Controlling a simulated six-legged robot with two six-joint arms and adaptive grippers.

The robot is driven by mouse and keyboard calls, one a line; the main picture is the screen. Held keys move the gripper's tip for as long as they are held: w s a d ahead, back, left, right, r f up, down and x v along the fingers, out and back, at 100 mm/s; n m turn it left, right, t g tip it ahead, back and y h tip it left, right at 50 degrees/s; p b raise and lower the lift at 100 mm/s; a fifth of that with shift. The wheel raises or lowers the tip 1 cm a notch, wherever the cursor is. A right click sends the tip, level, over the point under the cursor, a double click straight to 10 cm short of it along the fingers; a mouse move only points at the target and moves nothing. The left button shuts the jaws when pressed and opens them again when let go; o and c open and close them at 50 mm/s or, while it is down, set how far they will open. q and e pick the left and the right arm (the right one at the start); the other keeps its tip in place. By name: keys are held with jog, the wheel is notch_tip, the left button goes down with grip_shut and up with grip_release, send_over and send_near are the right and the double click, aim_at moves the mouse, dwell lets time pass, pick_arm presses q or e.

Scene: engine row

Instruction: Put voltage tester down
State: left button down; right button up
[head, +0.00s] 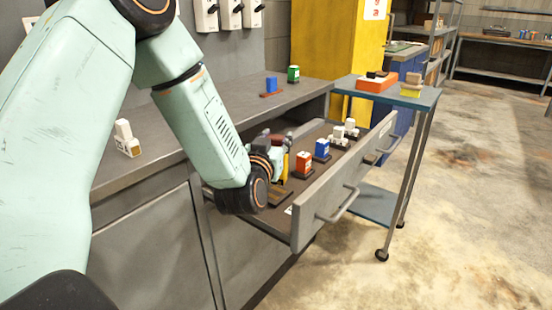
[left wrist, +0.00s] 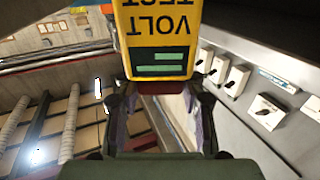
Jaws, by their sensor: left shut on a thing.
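The yellow voltage tester (left wrist: 158,35) fills the upper middle of the left wrist view, with its "VOLT TEST" lettering upside down. My left gripper (left wrist: 165,100) is shut on it. In the head view, the left gripper (head: 277,148) is over the open drawer (head: 318,195), and a narrow yellow strip of the tester (head: 286,166) shows beside it. A brownish-yellow base (head: 281,193) lies in the drawer below. I cannot tell whether the tester touches it. My forearm hides the drawer's near left part. My right gripper is not in view.
An orange-red block (head: 303,162), a blue block (head: 322,149) and white items (head: 338,135) stand in a row in the drawer. The bench top (head: 160,150) holds a white item (head: 126,139), a blue block (head: 271,86) and a green one (head: 293,74). A wheeled cart (head: 425,98) stands beyond the drawer.

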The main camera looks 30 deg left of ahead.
pick_arm(q)
notch_tip(320, 180, down, 3)
jog(key=shift+s+a+f+b, duration=0.1)
jog(key=shift+f+b, duration=0.1)
jog(key=shift+b, duration=0.55)
jog(key=shift+w+f, duration=0.1)
jog(key=shift+w, duration=0.1)
jog(key=shift+s, duration=0.2)
jog(key=c, duration=1.3)
grip_release()
jog(key=o, duration=0.5)
jog(key=shift+w+f, duration=0.1)
jog(key=shift+w, duration=0.05)
